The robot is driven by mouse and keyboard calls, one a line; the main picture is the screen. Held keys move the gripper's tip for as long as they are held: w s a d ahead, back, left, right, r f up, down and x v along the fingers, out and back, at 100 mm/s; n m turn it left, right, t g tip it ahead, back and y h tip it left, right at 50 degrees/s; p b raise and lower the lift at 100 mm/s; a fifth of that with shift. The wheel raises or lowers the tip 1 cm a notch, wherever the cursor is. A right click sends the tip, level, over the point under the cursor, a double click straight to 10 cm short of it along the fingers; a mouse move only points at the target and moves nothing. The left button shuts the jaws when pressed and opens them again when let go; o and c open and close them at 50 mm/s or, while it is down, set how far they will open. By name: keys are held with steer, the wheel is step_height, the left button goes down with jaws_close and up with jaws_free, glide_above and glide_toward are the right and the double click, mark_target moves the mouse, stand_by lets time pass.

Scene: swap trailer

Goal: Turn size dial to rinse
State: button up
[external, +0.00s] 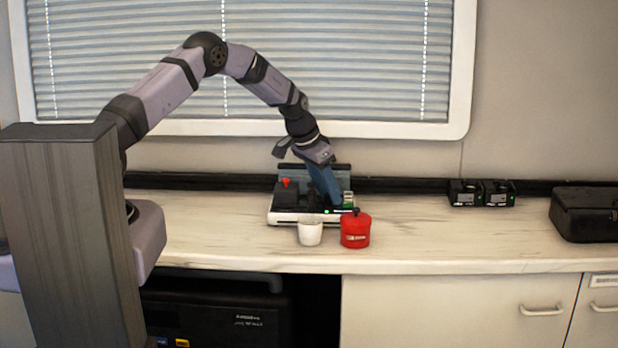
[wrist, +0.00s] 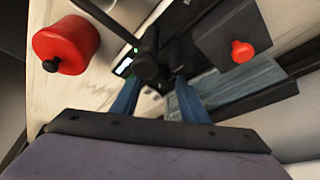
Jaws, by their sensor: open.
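A low appliance with a pale base (external: 285,218) and dark upper parts stands on the counter. My gripper (external: 335,202) points down over its right part, with blue fingers. In the wrist view my gripper (wrist: 158,82) has its fingers apart, with a dark rounded, handle-like part (wrist: 148,62) just ahead of and between them. I cannot tell whether the fingers touch it, or whether it is the size dial. A small lit display (wrist: 123,67) and a green light lie beside it. No dial marking or rinse label is readable.
A red knob (wrist: 241,52) sits on a black block of the appliance. A red canister (external: 355,232) and a white cup (external: 310,233) stand in front. Black battery-like boxes (external: 482,194) and a black case (external: 585,213) are farther right. The counter between is clear.

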jaws_close()
